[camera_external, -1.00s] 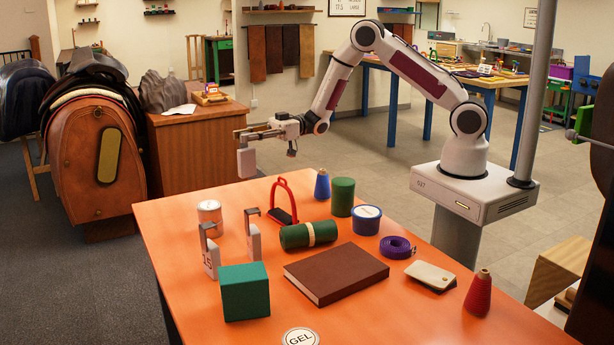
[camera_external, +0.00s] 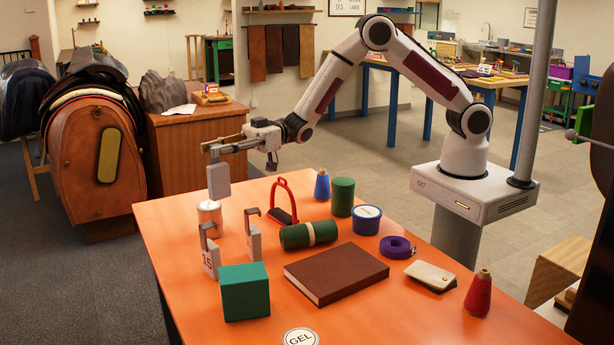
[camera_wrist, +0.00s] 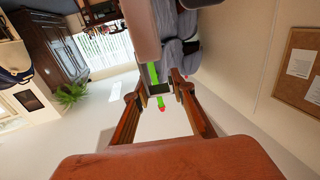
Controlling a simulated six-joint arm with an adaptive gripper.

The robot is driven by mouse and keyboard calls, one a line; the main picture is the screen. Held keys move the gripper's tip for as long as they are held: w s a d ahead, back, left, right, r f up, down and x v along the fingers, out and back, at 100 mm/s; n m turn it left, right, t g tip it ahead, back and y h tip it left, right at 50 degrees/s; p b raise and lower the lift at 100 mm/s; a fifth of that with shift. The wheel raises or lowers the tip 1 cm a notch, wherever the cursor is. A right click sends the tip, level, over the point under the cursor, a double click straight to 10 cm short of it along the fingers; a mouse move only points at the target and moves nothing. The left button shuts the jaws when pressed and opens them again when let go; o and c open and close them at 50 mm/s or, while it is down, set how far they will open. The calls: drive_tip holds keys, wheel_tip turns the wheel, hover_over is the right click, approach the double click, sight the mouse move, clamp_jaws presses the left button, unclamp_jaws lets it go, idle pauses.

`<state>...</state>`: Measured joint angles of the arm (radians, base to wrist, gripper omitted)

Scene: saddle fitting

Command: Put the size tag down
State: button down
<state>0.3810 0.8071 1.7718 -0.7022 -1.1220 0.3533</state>
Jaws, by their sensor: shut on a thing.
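My gripper (camera_external: 222,147) is shut on a flat grey size tag (camera_external: 218,182). The tag hangs upright below the fingers, above the table's left part, and overlaps the top of a tin in the picture. No number on it is readable. Two similar grey tags with dark hooks stand on the orange table: one marked 15 (camera_external: 211,260) and one behind it to the right (camera_external: 254,243). In the wrist view, my two fingers (camera_wrist: 162,112) are spread around a gap. A reddish-brown surface (camera_wrist: 170,160) fills the bottom there; I cannot tell what it is.
Around the tags stand a tin (camera_external: 210,213), a green cube (camera_external: 245,292), a red stirrup (camera_external: 284,200) and a green roll (camera_external: 309,234). A brown book (camera_external: 336,273) lies at the middle. The table's left front (camera_external: 185,285) is bare.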

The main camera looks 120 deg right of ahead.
drive_tip(key=w+a+r+y, duration=0.1)
drive_tip(key=w+a+r, duration=0.1)
drive_tip(key=a, duration=1.1)
drive_tip(key=w+a+r+n+y, duration=0.1)
drive_tip(key=w+a+r, duration=0.1)
drive_tip(key=a, duration=1.1)
drive_tip(key=shift+w+r+n+g, duration=0.3)
drive_tip(key=shift+r+g, duration=0.1)
drive_tip(key=shift+r, duration=0.1)
wheel_tip(320, 180, down, 6)
drive_tip(key=shift+f, duration=0.2)
drive_tip(key=shift+f, duration=1.9)
drive_tip(key=c, duration=1.7)
unclamp_jaws()
